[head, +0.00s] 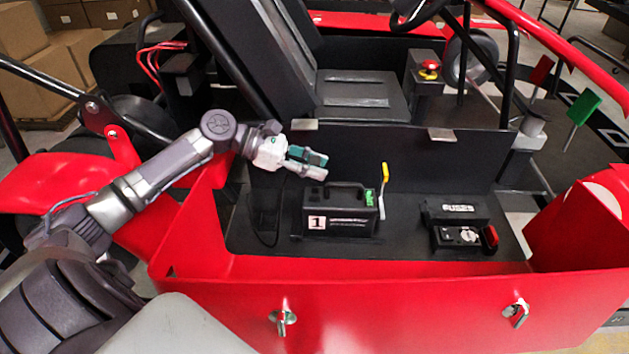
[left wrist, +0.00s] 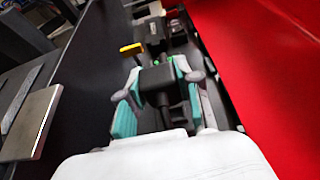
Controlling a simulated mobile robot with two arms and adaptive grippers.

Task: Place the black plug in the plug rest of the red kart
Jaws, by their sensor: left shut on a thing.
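My left gripper (head: 309,163) is above the battery box, in front of the black side panel of the red kart (head: 400,290). Its teal-padded fingers also show in the left wrist view (left wrist: 157,100). They are shut on a dark piece, the black plug (left wrist: 158,78), which sits between the pads. In the head view the plug is mostly hidden by the fingers. A thin black cable (head: 277,222) loops on the kart floor left of the battery box. I cannot tell for sure which part is the plug rest. My right gripper is not in view.
A black battery box (head: 340,222) marked 1, with a handle and green connector, stands on the kart floor. A yellow-topped lever (head: 384,175) rises beside it. A black unit (head: 458,238) with a red end sits further right. The red side wall borders the floor in front.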

